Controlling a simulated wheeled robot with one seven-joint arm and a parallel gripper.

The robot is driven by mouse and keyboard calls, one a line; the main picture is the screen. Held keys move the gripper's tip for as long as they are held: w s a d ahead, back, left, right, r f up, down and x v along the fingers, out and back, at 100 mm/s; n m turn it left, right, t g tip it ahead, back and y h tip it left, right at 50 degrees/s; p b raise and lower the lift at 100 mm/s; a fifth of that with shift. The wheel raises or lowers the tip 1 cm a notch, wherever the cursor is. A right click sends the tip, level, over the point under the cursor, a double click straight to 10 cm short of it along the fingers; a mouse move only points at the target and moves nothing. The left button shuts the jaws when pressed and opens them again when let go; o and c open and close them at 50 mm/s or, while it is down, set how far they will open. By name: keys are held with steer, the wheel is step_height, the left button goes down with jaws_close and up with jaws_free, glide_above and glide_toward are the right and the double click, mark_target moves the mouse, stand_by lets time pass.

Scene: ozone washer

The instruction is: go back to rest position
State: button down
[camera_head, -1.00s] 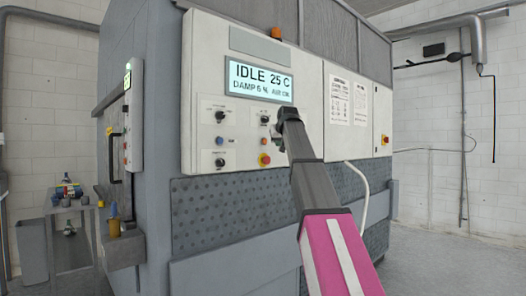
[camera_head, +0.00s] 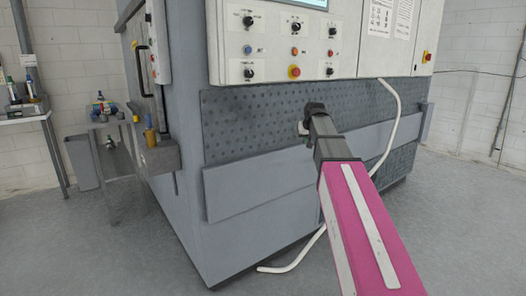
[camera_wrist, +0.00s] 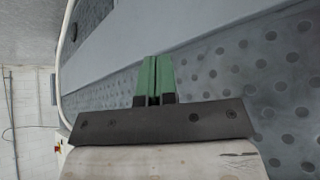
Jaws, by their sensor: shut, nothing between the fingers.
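My gripper (camera_wrist: 157,78) shows in the wrist view with its two green fingers side by side and closed, nothing between them. In the head view my arm reaches forward from the lower right, and its dark end is in front of the machine's dotted grey lower panel (camera_head: 250,125), below the control panel (camera_head: 225,40). The wrist view shows the dotted panel close behind the fingers; I cannot tell the exact gap.
A white hose (camera_head: 393,130) hangs from the machine and runs to the floor. At the left, a small cart (camera_head: 108,124) with bottles, a grey bin (camera_head: 80,163) and a side shelf (camera_head: 158,158) stand near the machine. The floor (camera_head: 110,250) at the front left is clear.

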steer(key=s+f+g, duration=0.2)
steer(key=s+f, duration=0.4)
steer(key=f, duration=0.5)
steer(key=s+f+g, duration=0.1)
steer(key=s+f, duration=0.5)
steer(key=f, duration=0.5)
steer(key=s+f+g, duration=0.3)
steer(key=s+f, duration=1.4)
steer(key=s, duration=0.2)
steer(key=shift+a+m+g+h, duration=0.2)
steer(key=shift+m+g+h, duration=0.1)
